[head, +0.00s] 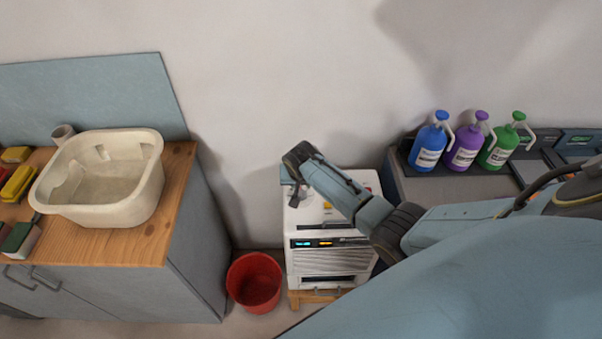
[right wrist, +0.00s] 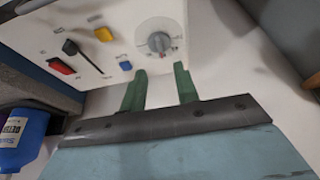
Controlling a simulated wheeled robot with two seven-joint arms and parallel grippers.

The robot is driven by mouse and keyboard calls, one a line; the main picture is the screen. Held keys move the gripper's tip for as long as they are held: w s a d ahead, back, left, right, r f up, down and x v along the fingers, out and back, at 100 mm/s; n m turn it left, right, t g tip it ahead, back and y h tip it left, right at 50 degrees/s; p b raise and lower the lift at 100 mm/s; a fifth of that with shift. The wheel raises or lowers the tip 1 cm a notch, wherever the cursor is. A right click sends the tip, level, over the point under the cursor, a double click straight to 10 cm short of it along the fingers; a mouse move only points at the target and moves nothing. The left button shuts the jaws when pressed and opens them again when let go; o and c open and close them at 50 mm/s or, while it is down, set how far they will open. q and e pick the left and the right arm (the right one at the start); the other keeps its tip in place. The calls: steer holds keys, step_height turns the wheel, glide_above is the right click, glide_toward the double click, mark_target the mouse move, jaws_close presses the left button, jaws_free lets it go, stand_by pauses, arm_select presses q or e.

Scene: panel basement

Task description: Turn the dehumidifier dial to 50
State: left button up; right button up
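The dehumidifier (head: 330,262) is a white box with a lit display, standing on a small wooden base against the wall. Its round grey dial (right wrist: 159,42) shows in the right wrist view on the white control panel; its markings are too small to read. My right gripper (right wrist: 160,72) has its two green fingers apart, with nothing between them. The fingertips lie just short of the dial, one toward each side of it. In the head view my right arm reaches over the dehumidifier and hides part of its top. My left gripper is not in view.
A black slider (right wrist: 71,47), red switch (right wrist: 61,66), yellow knob (right wrist: 103,34) and blue button (right wrist: 125,65) share the panel. A red bucket (head: 254,283) stands left of the dehumidifier. A wooden-topped cabinet holds a cream basin (head: 105,205). Coloured bottles (head: 464,147) stand right.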

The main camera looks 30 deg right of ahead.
steer(key=shift+v, duration=2.45)
